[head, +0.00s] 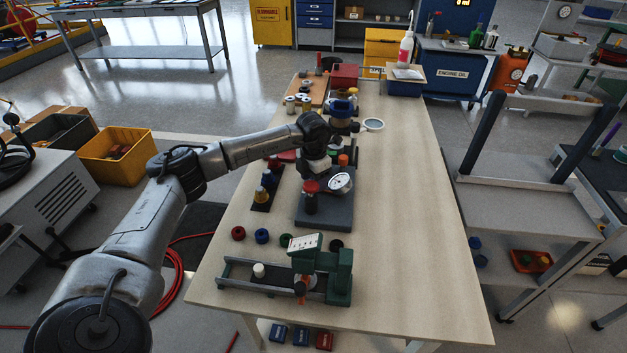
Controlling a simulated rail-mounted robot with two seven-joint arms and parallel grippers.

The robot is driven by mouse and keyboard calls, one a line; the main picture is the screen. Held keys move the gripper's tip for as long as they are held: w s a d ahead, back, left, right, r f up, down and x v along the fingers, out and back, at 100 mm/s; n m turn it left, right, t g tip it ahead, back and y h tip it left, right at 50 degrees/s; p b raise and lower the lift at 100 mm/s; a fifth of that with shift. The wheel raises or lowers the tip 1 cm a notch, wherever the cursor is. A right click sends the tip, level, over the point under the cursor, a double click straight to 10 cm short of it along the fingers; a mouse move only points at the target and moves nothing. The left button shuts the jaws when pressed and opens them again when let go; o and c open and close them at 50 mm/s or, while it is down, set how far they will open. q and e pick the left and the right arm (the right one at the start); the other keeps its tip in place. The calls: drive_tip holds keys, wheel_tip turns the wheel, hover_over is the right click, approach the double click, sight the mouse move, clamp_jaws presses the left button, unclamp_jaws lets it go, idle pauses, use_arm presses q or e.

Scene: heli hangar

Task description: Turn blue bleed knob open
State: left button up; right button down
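My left arm comes in from the left, and its gripper (318,168) points down over the back of a dark grey block (328,213) with a round white gauge (340,183). The fingertips are small and partly hidden among the fittings, so I cannot tell whether they are open or shut. A red-topped dark post (311,198) stands on the block just in front of the gripper. I cannot make out a blue knob on this block; my gripper covers part of it. A loose blue round piece (262,236) lies on the table in front. My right gripper is not in view.
A green-and-black fixture (338,275) stands at the front of the wooden table (405,230). Small coloured parts lie left of the block. A blue-topped fixture (342,106), a white ring (373,125) and a red box (345,75) are behind. The table's right side is clear.

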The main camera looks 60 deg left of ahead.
use_arm(q)
drive_tip(key=c, duration=0.9)
drive_tip(key=shift+r+n+p, duration=0.15)
drive_tip(key=shift+n+p, duration=0.15)
drive_tip(key=shift+p, duration=0.4)
drive_tip(key=n+p, duration=1.4)
drive_tip(key=p, duration=0.4)
drive_tip(key=n+p, duration=0.2)
drive_tip(key=n, duration=0.1)
drive_tip(key=shift+p, duration=0.4)
drive_tip(key=o, duration=0.9)
